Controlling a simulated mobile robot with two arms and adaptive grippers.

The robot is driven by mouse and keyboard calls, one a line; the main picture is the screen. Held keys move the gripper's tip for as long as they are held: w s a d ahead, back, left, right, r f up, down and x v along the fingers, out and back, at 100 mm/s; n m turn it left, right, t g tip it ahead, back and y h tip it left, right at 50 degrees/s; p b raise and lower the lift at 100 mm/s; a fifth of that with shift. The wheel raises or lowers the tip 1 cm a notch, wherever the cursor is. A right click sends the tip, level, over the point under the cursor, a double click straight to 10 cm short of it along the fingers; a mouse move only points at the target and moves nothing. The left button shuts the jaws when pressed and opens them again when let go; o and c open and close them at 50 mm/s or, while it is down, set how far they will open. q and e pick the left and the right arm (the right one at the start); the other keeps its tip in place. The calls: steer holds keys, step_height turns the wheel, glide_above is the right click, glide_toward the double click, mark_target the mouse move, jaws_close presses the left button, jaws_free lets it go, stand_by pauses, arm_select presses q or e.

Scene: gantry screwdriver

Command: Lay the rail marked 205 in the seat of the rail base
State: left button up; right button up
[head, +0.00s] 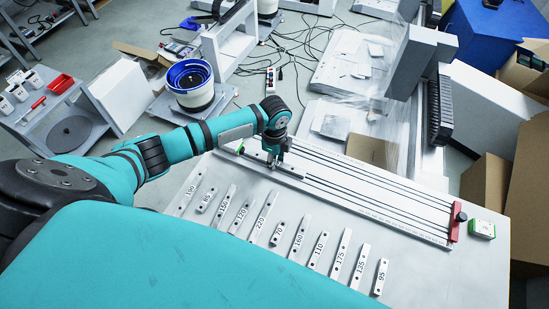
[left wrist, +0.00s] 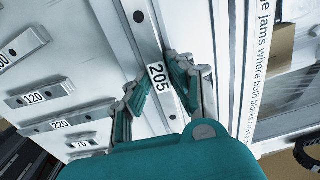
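The rail marked 205 (left wrist: 158,76) is a pale bar running between the fingers of my left gripper (left wrist: 160,84) in the left wrist view. The fingers are closed against its two sides, around the label. In the head view my left gripper (head: 273,162) points down at the left part of the rail base (head: 375,196), a long plate with dark lengthwise lines and a red end piece (head: 455,222). The rail lies along the base there, partly hidden by the gripper. I cannot tell whether it is fully down in the seat. My right gripper is not in view.
Several other marked rails lie in a row on the table in front, such as 220 (head: 264,216) and 95 (head: 380,277). A small green-and-white box (head: 482,229) stands right of the base. A blue-rimmed bowl (head: 190,79) stands behind my left arm. Cardboard boxes (head: 486,182) stand at the right.

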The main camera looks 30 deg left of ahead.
arm_select(q)
steer(key=o, duration=0.5)
steer(key=shift+r, duration=0.1)
step_height(320, 180, up, 12)
steer(key=shift+f, duration=0.1)
stand_by(0.4)
step_height(320, 180, up, 7)
steer(key=p, duration=0.8)
steer(key=shift+p, duration=0.35)
